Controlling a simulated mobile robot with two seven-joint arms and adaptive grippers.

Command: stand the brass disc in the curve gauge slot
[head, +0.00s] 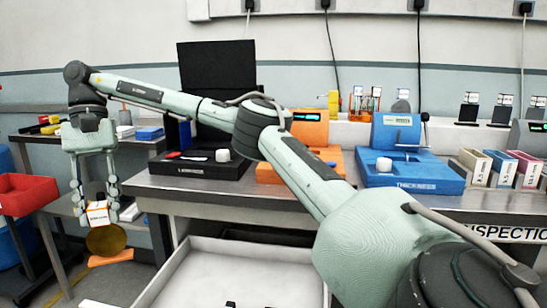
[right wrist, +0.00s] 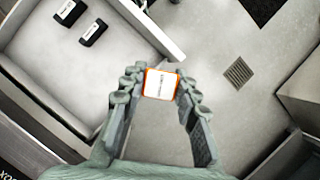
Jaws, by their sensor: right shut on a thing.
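My right gripper (head: 97,205) hangs at the left of the head view, its fingers pointing down. It is shut on a white block with an orange border, which also shows between the fingertips in the right wrist view (right wrist: 160,83). The brass disc (head: 106,240) shows directly below this block, its face towards the head camera, and appears joined to it. The disc is hidden in the wrist view. On the bench stand a black (head: 200,165), an orange (head: 310,128) and a blue gauge (head: 400,135). I cannot read which is the curve gauge. My left gripper is not in view.
A red bin (head: 25,192) stands at far left. Coloured boxes (head: 500,168) stand at right. My right forearm crosses before the gauges.

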